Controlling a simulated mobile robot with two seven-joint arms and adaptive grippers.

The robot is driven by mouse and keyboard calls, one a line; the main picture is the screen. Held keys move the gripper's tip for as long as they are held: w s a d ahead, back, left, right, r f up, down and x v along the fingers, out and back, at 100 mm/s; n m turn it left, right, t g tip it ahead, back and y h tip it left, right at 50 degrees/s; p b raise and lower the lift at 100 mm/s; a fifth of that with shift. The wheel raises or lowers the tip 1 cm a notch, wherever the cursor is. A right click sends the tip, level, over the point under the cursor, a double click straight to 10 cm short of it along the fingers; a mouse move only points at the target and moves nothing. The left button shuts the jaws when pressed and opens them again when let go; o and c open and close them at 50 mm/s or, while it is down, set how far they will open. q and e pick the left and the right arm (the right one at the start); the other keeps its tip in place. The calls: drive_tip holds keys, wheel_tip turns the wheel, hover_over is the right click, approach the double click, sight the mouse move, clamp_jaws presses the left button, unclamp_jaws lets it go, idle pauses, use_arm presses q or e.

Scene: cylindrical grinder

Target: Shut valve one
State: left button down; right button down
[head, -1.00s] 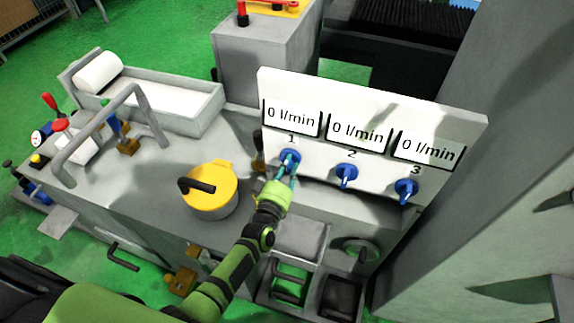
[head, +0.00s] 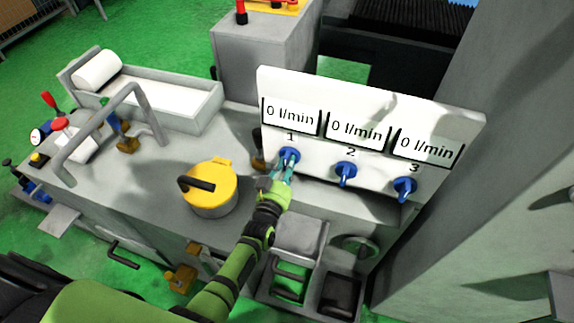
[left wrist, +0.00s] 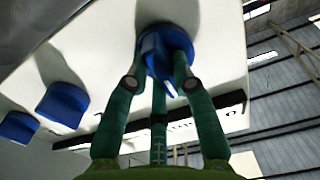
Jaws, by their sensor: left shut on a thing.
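Valve one (head: 289,155) is a blue knob under the number 1 on the white panel (head: 376,109). The display above it reads 0 l/min. My left gripper (head: 283,171) reaches it from below, shut on its handle. In the left wrist view my fingers (left wrist: 160,75) close around the blue knob of valve one (left wrist: 166,50), hiding part of it. Valve two (head: 346,173) and valve three (head: 404,188) are the same kind of blue knob to the right; their displays also read 0 l/min. My right gripper is out of view.
A grey container with a yellow lid (head: 211,187) and black handle stands left of my left arm. A grey bent pipe (head: 108,124) and a tray with a white roll (head: 98,72) are farther left. A grey wall (head: 465,190) rises at right.

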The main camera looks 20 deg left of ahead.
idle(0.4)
use_arm(q)
drive_tip(key=c, duration=1)
unclamp_jaws()
drive_tip(key=shift+c, duration=0.2)
drive_tip(key=s, duration=1.2)
drive_tip(key=shift+a, duration=0.2)
